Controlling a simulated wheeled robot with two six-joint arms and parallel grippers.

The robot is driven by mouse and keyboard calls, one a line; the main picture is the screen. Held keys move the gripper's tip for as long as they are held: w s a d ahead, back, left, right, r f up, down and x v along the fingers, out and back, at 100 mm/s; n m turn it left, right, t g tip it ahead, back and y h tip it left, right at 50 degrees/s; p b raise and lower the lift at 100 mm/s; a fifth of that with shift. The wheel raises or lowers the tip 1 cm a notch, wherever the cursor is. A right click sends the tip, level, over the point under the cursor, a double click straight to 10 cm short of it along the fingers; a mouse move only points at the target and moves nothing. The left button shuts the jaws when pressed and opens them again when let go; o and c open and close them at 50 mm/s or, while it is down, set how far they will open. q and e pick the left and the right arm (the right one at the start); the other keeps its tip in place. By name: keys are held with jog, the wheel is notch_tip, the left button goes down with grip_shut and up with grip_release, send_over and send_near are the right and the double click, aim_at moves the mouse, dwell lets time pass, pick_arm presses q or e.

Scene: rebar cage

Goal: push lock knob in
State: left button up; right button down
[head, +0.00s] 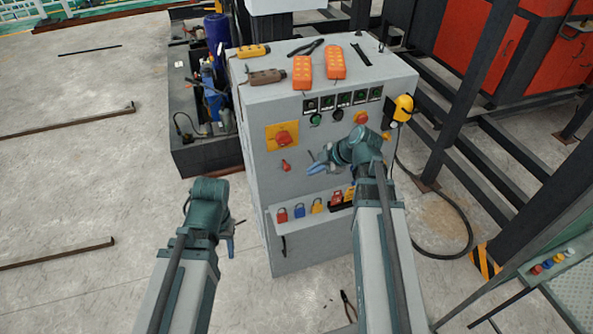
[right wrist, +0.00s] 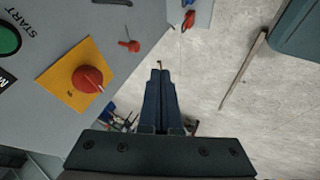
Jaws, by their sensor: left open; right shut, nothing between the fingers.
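The grey cabinet (head: 262,190) has a red rotary knob on a yellow plate (head: 283,138). A small red knob or key (head: 286,165) sits on the face below it. In the right wrist view the rotary knob (right wrist: 88,80) is at left and the small red piece (right wrist: 130,45) is above it. Which one is the lock knob is not marked. My right gripper (head: 316,169) is shut and empty in front of the cabinet face, to the right of the small red piece and touching neither. My left gripper (head: 231,246) is open and empty, left of the cabinet.
A shelf on the cabinet holds red, blue and yellow padlocks (head: 300,211). Orange pendants (head: 303,72) and pliers (head: 306,47) lie on top. The floor at left is mostly clear, with several loose bars.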

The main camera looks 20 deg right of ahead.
aim_at(289, 166)
jog(key=w+a+f+b, duration=0.4)
jog(key=w+f+b, duration=0.3)
jog(key=w+f, duration=0.1)
jog(key=shift+w+b, duration=0.3)
jog(key=shift+b, duration=0.05)
jog(key=shift+w, duration=1.2)
jog(key=shift+r, duration=0.1)
jog(key=shift+a, duration=0.1)
